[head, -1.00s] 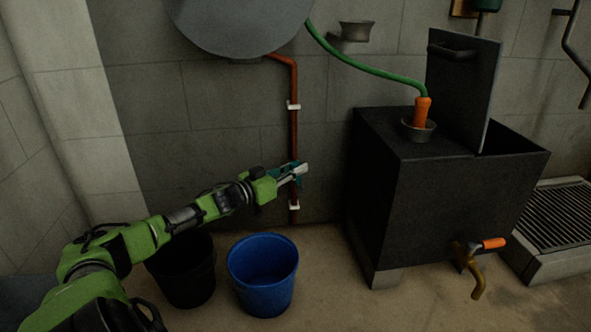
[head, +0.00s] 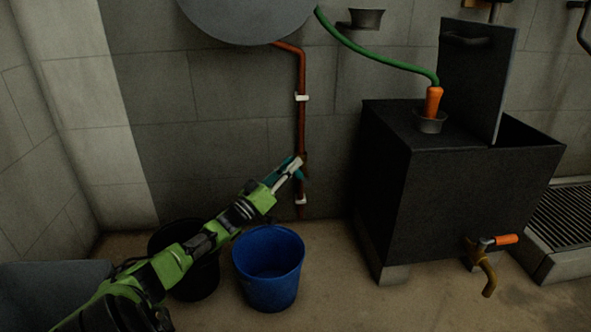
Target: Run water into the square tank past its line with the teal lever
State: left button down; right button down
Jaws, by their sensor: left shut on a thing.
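The square tank (head: 470,200) is a dark box at the right with its lid (head: 478,80) standing upright and its top partly open. The water line and level inside cannot be seen. The teal lever (head: 299,175) is on the copper pipe (head: 301,130) on the wall and is mostly covered by my left gripper (head: 294,165). That gripper is shut on the lever. A green hose (head: 375,55) runs from behind the round grey vessel to an orange nozzle (head: 433,101), which stands in a grey cup (head: 430,123) on the tank top. My right gripper is out of view.
A blue bucket (head: 270,285) and a black bucket (head: 200,280) stand on the floor below my left arm. A brass tap with an orange handle (head: 507,239) sticks out of the tank's front. A grated drain (head: 565,215) lies at the far right.

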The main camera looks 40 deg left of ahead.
pick_arm(q)
jog(key=shift+s+a+f+n+t+y+b, duration=0.35)
jog(key=shift+f+n+t+y+b, duration=0.1)
jog(key=shift+n+t+b, duration=0.3)
jog(key=c, duration=1.9)
grip_release()
jog(key=shift+r, duration=0.1)
notch_tip(320, 180, up, 10)
jog(key=shift+f, duration=0.1)
